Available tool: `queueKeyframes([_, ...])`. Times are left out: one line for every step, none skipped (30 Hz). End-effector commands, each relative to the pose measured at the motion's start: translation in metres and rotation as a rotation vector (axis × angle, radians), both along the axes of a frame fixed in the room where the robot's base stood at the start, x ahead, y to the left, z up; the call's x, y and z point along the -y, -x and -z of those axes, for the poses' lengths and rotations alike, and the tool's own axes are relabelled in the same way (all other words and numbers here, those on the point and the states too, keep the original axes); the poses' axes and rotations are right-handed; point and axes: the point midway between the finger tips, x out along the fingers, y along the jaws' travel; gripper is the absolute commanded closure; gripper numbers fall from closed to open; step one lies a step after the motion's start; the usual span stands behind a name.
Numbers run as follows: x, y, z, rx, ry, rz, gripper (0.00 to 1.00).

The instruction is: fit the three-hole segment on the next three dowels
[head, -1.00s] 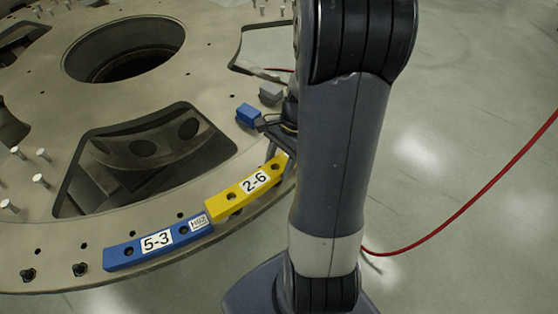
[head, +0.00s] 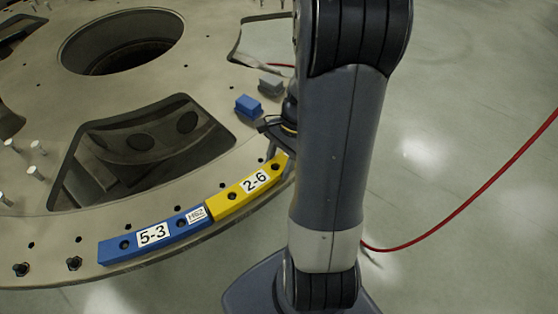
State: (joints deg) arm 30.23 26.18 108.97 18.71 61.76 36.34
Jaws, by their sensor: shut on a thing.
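The yellow segment (head: 222,207), labelled 2-6, is at the plate's front right rim, its left end against or very close to the blue segment's right end. Two holes show, one on each side of its label. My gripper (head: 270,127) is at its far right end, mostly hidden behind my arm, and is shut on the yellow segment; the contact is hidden. The blue segment (head: 118,250), labelled 5-3, lies along the rim to the left. I cannot see dowels under the yellow segment or tell whether it sits flush.
The large plate (head: 60,228) has a round opening and cut-out windows. Dark dowels or bolts (head: 74,264) stand at its front left, silver pins (head: 35,172) at left. A blue block (head: 248,106) and grey block (head: 270,85) lie near my gripper. A red cable (head: 470,205) crosses the floor.

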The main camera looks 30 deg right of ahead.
Motion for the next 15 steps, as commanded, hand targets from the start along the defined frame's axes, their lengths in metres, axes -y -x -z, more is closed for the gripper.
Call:
queueKeyframes([0.0, -0.0002, -0.0006, 0.001, 0.0, 0.0, 0.94])
queueKeyframes([0.0, -0.0002, -0.0006, 0.001, 0.0, 0.0, 0.94])
queueKeyframes([0.0, -0.0002, -0.0006, 0.001, 0.0, 0.0, 0.94])
queueKeyframes([0.0001, -0.0002, -0.0006, 0.001, 0.0, 0.0, 0.94])
queueKeyframes([0.0001, -0.0002, -0.0006, 0.001, 0.0, 0.0, 0.94])
queueKeyframes([0.0001, -0.0002, -0.0006, 0.001, 0.0, 0.0, 0.94])
queueKeyframes([0.0001, -0.0002, -0.0006, 0.001, 0.0, 0.0, 0.94])
queueKeyframes([0.0001, -0.0002, -0.0006, 0.001, 0.0, 0.0, 0.94])
queueKeyframes([0.0001, -0.0002, -0.0006, 0.001, 0.0, 0.0, 0.94])
queueKeyframes([0.0001, -0.0002, -0.0006, 0.001, 0.0, 0.0, 0.53])
queueKeyframes([0.0001, -0.0002, -0.0006, 0.001, 0.0, 0.0, 0.5])
queueKeyframes([0.0001, -0.0002, -0.0006, 0.001, 0.0, 0.0, 0.47])
queueKeyframes([0.0001, -0.0002, -0.0006, 0.001, 0.0, 0.0, 0.45])
queueKeyframes([0.0001, -0.0002, -0.0006, 0.001, 0.0, 0.0, 0.42])
queueKeyframes([0.0001, -0.0002, -0.0005, 0.0, 0.0, 0.0, 0.39])
